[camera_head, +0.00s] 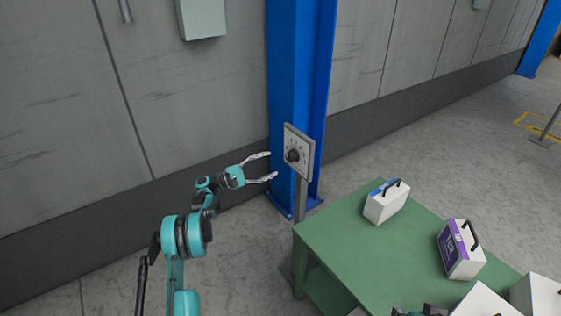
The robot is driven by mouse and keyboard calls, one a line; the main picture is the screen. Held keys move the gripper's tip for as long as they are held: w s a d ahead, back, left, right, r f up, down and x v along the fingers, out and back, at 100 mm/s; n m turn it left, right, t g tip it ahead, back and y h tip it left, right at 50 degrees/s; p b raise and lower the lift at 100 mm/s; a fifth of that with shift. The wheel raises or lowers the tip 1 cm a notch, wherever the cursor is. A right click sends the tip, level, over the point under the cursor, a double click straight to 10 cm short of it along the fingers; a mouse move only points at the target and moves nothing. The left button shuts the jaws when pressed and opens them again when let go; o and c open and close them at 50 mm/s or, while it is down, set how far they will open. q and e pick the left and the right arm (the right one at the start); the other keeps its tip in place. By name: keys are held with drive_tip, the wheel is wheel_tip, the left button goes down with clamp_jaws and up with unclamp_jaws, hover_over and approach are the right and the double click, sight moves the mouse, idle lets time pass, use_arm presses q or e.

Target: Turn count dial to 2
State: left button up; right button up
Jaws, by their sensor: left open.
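The count dial (292,155) is a dark round knob on a pale square plate (304,148) with small marks around it. The plate sits on a grey post in front of a blue column. The marks are too small to read, and I cannot tell which one the knob points to. My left gripper (273,166) is open and empty, just left of the dial, its fingers pointing toward it. A gap shows between fingertips and knob. Only a dark and teal piece of what seems my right gripper (420,311) shows at the bottom edge.
A green table (335,245) stands right of the post. It bears a white and blue handled box (385,205), a white and purple handled box (462,255) and more white boxes (540,298). A grey wall runs behind. Floor is clear between wall and table.

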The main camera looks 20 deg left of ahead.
use_arm(q)
drive_tip(key=v, duration=0.4)
drive_tip(key=shift+a, duration=0.1)
idle(0.3)
drive_tip(key=s+d+r+m+g+y, duration=0.35)
drive_tip(key=d+r+y, duration=0.4)
drive_tip(key=d, duration=0.65)
drive_tip(key=s+d+r+m+g+y, duration=0.1)
drive_tip(key=s+d+r+m, duration=0.15)
drive_tip(key=s, duration=0.45)
drive_tip(key=s+d+r+m+g+y, duration=0.1)
drive_tip(key=s+d, duration=0.2)
drive_tip(key=s, duration=0.4)
drive_tip(key=s+a+f+m+y, duration=0.1)
drive_tip(key=s+f+m+y, duration=0.1)
drive_tip(key=s, duration=0.6)
drive_tip(key=s+f+m+y, duration=0.2)
drive_tip(key=s+y, duration=0.1)
drive_tip(key=s, duration=0.5)
drive_tip(key=s+a+f+m+t+y, duration=0.1)
drive_tip(key=s+f+m+y, duration=0.1)
drive_tip(key=s, duration=0.6)
drive_tip(key=shift+a+f+m, duration=0.35)
drive_tip(key=shift+f+m, duration=0.25)
